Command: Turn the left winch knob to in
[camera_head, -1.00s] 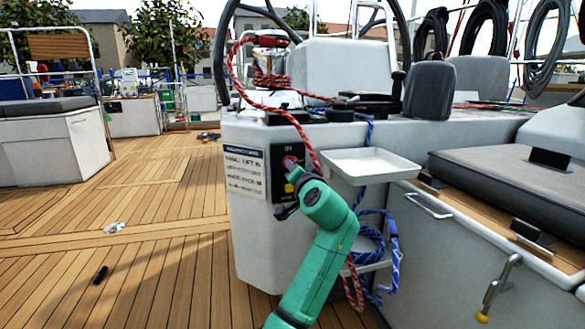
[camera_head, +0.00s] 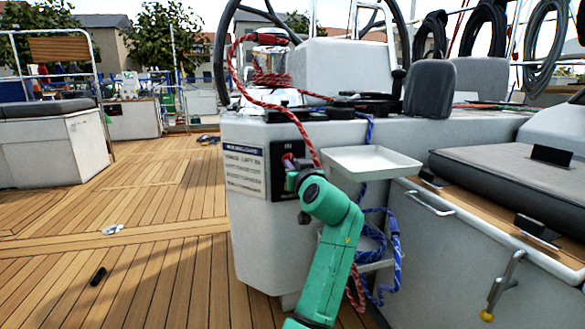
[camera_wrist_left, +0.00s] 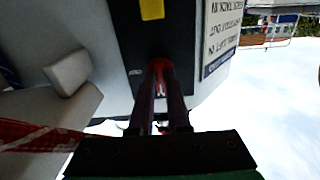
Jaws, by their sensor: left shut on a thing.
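The left winch knob is red and sits on a black switch panel (camera_head: 281,150) on the front of the white console. In the left wrist view the red knob (camera_wrist_left: 159,77) lies between the two dark fingers of my left gripper (camera_wrist_left: 160,88). The left gripper (camera_head: 292,164) is shut on the knob in front of the panel, in the head view too. My gripper and wrist hide most of the knob and the lower panel there, so I cannot read where it points. My right gripper is not in view.
A silver winch (camera_head: 270,75) with red rope stands on the console above the panel. The red rope runs down just right of my gripper. A white tray (camera_head: 372,163) juts out to the right, above coiled blue rope (camera_head: 370,245). The deck at left is mostly clear.

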